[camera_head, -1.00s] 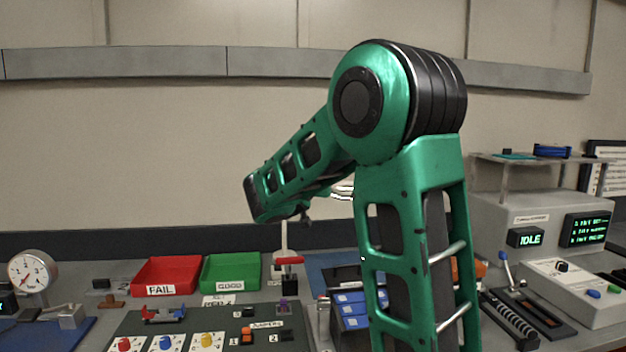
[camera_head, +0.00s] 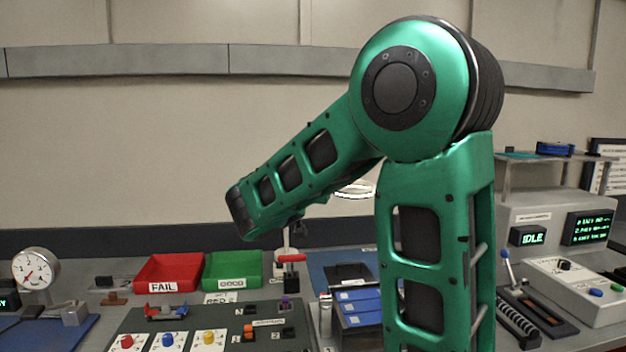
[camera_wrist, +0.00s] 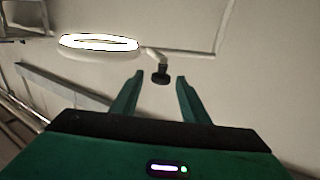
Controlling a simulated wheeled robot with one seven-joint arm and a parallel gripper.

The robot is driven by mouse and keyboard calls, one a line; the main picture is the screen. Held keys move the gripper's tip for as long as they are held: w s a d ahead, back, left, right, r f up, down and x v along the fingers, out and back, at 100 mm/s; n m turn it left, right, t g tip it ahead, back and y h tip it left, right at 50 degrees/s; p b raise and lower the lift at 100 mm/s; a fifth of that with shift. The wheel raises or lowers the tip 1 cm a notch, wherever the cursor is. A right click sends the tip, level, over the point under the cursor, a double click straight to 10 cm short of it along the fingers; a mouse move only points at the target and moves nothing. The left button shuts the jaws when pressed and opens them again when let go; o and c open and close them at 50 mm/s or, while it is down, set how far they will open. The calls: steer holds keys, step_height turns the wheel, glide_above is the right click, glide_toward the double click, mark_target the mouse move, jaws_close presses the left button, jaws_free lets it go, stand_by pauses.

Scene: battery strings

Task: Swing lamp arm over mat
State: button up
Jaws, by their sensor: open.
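The lamp's glowing ring head (camera_head: 352,194) shows partly behind my arm in the head view. A pale post (camera_head: 285,238) stands below my forearm; its upper part is hidden. In the wrist view the lit ring (camera_wrist: 90,50) is at upper left, with a short pale arm leading to a dark knob (camera_wrist: 160,77). My gripper (camera_wrist: 160,75) is open, and the knob appears between its fingertips, seemingly beyond them; I see no contact. My gripper is hidden in the head view. A dark green mat (camera_head: 110,335) lies on the bench at front left.
Red FAIL (camera_head: 168,273) and green GOOD (camera_head: 232,270) bins stand behind the mat. A gauge (camera_head: 36,268) is at far left. A red-handled clamp (camera_head: 291,260) stands near the post. A console (camera_head: 575,290) and an IDLE display (camera_head: 527,236) are at right.

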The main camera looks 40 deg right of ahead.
steer(key=shift+v, duration=2.05)
steer(key=shift+s, duration=0.1)
